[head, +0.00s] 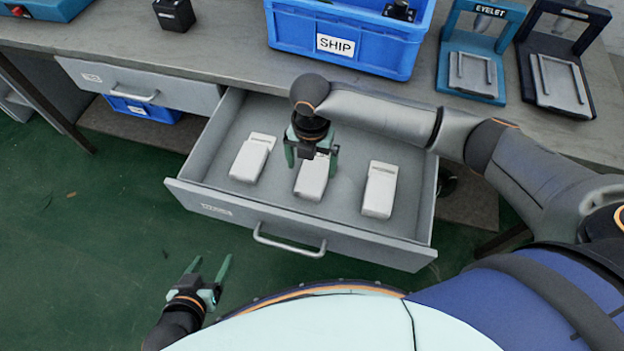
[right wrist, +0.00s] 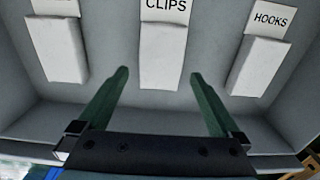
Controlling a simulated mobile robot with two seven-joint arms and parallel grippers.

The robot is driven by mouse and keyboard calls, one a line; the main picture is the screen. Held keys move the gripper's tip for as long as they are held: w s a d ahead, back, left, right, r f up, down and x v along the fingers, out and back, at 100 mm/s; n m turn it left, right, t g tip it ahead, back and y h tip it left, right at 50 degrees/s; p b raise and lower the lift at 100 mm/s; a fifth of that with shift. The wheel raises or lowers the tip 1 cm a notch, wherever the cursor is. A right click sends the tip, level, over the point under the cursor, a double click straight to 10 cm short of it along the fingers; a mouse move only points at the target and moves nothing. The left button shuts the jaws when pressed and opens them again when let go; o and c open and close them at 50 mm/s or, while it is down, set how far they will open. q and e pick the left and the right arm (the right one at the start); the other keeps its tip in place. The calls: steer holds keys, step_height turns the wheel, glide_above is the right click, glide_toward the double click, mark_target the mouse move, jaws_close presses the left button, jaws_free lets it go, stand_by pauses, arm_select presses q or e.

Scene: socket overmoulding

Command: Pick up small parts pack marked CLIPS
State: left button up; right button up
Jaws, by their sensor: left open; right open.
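The white pack marked CLIPS (right wrist: 165,55) lies in the open drawer, in the middle of three packs; it also shows in the head view (head: 311,182). In the right wrist view its label reads CLIPS. My right gripper (head: 311,170) is open above the drawer over this pack, and hides part of it. In the right wrist view its fingers (right wrist: 158,75) are spread to either side of the pack's near end, with nothing between them gripped. My left gripper (head: 208,268) is open and empty, low at the left in front of the drawer.
A pack marked HOOKS (right wrist: 262,55) and a third pack (head: 250,158), its label cut off, lie beside it. The drawer's front wall (head: 290,228) and side walls surround them. A blue SHIP crate (head: 290,38) stands on the table behind.

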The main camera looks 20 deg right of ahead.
mark_target(312, 178)
step_height(312, 178, down, 5)
steer(key=shift+s+f+b, duration=0.1)
steer(key=shift+f+b, duration=0.05)
steer(key=shift+b, duration=0.55)
steer(key=shift+c, duration=0.2)
steer(key=c, duration=1.1)
